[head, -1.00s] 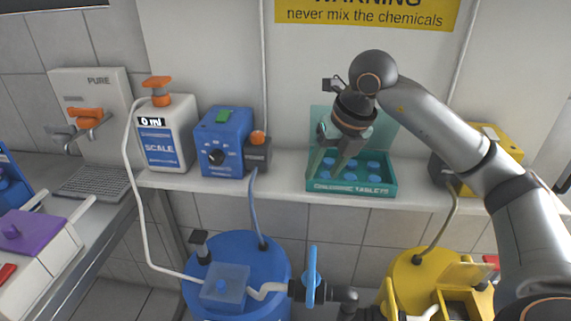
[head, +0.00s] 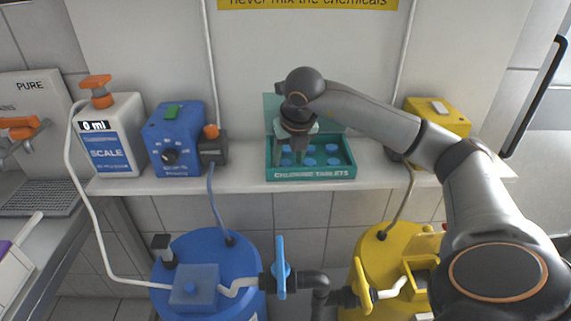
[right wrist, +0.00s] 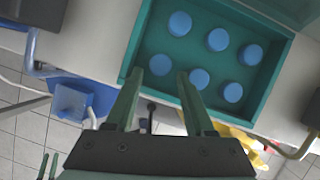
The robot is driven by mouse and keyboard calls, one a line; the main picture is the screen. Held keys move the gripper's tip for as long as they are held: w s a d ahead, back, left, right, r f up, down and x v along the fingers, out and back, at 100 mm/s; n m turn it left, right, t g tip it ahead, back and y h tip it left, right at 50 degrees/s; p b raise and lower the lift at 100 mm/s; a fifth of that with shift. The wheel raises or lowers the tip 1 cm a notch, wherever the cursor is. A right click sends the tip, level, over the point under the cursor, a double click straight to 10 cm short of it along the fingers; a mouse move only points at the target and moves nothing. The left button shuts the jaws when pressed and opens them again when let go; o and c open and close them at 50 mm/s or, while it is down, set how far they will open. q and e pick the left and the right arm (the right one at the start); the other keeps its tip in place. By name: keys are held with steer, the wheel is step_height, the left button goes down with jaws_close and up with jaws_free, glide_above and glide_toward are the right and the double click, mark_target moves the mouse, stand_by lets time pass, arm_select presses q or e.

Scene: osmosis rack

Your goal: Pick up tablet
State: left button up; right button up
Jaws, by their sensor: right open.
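A teal open box (head: 312,174) marked chlorine tablets stands on the shelf. It holds several round blue tablets; one tablet (head: 333,161) shows clearly at its front right. My right gripper (head: 291,155) is open and points down over the box's left part. In the right wrist view, the right gripper (right wrist: 159,75) has its fingertips on either side of one blue tablet (right wrist: 160,64). I cannot tell whether they touch it. Another tablet (right wrist: 199,79) lies close beside the right finger.
A blue control box (head: 176,140) and a white scale bottle (head: 110,140) stand left of the teal box. A yellow box (head: 437,118) stands to its right. A blue tank (head: 210,255) and a yellow tank (head: 385,260) are below the shelf. The teal box's raised lid is behind the tablets.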

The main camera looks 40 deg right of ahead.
steer(key=shift+x, duration=1)
jaws_close()
